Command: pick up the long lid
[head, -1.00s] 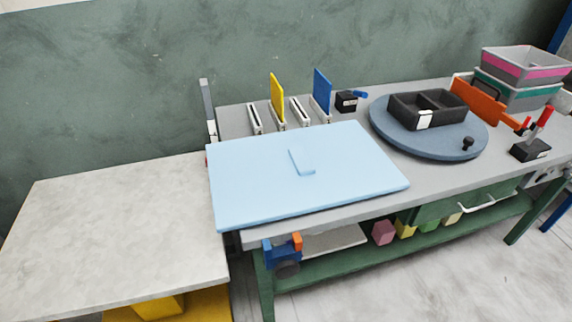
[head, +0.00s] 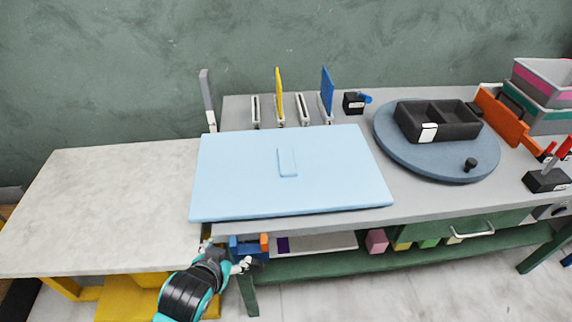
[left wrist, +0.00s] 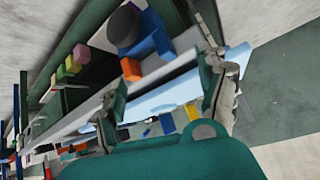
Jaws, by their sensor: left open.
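The long lid (head: 330,165) is a flat light blue panel with a small raised handle (head: 287,162) near its middle. It lies on the left part of the grey workbench, its left edge by the pale side table. My left gripper (head: 243,266) is below and in front of the lid's front left corner, apart from it. In the left wrist view my left gripper (left wrist: 166,98) is open and empty, with the light blue lid (left wrist: 178,92) beyond and between its fingers. My right gripper is out of view.
Slotted holders with a yellow panel (head: 279,93) and a blue panel (head: 326,92) stand behind the lid. A round blue-grey turntable (head: 440,165) bears a black two-part tray (head: 455,120). The side table (head: 110,210) is bare.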

